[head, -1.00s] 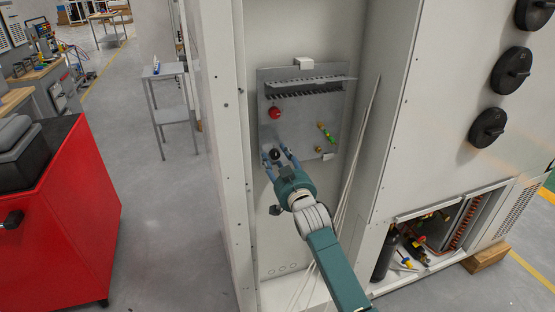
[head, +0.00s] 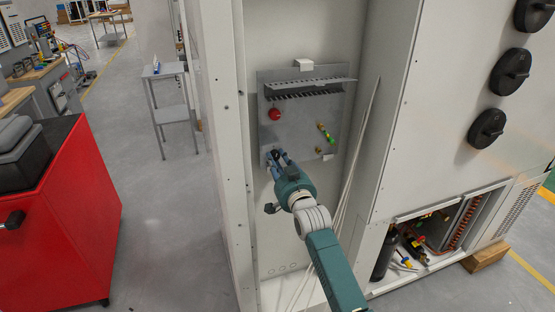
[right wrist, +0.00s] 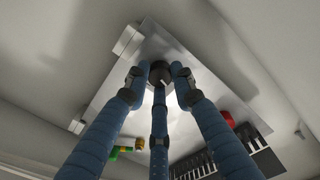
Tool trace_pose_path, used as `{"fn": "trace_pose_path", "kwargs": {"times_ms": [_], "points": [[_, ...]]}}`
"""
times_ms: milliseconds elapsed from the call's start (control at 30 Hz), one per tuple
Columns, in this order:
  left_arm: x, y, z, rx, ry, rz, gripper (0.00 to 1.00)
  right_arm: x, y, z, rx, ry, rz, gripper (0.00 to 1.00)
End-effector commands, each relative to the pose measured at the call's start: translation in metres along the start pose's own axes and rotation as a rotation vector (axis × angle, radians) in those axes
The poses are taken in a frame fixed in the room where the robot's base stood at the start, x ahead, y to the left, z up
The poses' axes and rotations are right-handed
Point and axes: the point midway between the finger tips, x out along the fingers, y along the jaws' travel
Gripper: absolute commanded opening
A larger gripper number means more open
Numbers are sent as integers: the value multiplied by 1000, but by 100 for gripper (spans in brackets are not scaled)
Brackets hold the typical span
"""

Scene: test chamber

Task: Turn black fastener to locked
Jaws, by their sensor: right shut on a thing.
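The black fastener (right wrist: 160,74) is a round dark knob on the grey metal panel (head: 342,108) inside the open cabinet. In the right wrist view it sits between the blue fingers of my right gripper (right wrist: 158,80). In the head view my right gripper (head: 276,156) is shut on the fastener at the panel's lower left, and the fingers mostly hide it. A light mark shows on the knob's face in the right wrist view. My left gripper is not in view.
A red knob (head: 275,114) sits above the fastener, with a slotted rail (head: 308,87) higher up. Green and yellow fittings (head: 326,132) are to the right. White rods (head: 352,180) lean beside the panel. A red cabinet (head: 75,215) stands at the left.

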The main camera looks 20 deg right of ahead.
Motion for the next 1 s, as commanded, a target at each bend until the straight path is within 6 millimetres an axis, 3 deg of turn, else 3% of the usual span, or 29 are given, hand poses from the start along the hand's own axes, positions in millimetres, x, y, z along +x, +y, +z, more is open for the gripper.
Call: {"fn": "trace_pose_path", "kwargs": {"times_ms": [1000], "points": [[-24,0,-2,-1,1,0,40,0,1,-1,965,-29,-1,0]]}}
